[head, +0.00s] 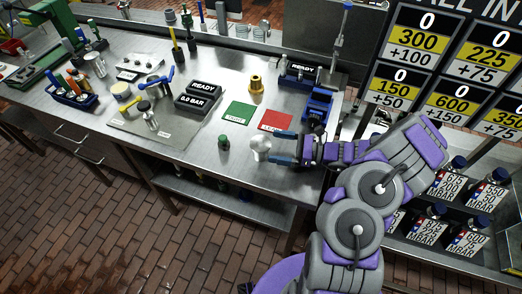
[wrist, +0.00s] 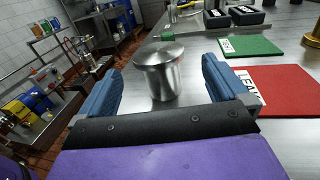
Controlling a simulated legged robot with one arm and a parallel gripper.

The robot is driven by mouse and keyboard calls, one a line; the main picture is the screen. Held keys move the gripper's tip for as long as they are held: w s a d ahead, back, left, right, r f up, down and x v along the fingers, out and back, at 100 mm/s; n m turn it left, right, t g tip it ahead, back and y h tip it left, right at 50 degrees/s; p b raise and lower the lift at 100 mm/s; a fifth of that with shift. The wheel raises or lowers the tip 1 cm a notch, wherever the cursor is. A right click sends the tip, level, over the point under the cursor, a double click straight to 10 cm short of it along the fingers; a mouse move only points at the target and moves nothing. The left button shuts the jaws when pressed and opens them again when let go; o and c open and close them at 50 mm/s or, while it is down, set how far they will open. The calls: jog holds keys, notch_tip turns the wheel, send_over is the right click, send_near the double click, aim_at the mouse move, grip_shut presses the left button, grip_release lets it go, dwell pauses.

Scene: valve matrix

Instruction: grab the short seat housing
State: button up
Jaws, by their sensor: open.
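A short silver flanged housing (head: 261,145) stands upright near the front edge of the steel bench in the head view. It fits the short seat housing, though no label shows on it. In the wrist view the housing (wrist: 161,78) has a wide rim on top and a plain, slightly tapered body. My gripper (head: 279,147) is open at the housing's right side, with its blue fingers pointing at it. In the wrist view the fingers of my gripper (wrist: 162,72) lie left and right of the housing, with a gap on each side.
A red mat (head: 277,121) and a green mat (head: 238,113) lie behind the housing. A small green-topped part (head: 223,142) stands to its left. A brass part (head: 256,84) and a blue vise (head: 318,105) stand farther back. The bench front edge is close.

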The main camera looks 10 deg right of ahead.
aim_at(260, 143)
jog(key=shift+b+x, duration=0.75)
jog(key=shift+x, duration=2.55)
jog(key=shift+s+r, duration=0.1)
jog(key=shift+c, duration=0.4)
jog(key=c, duration=1.1)
jog(key=shift+r, duration=0.1)
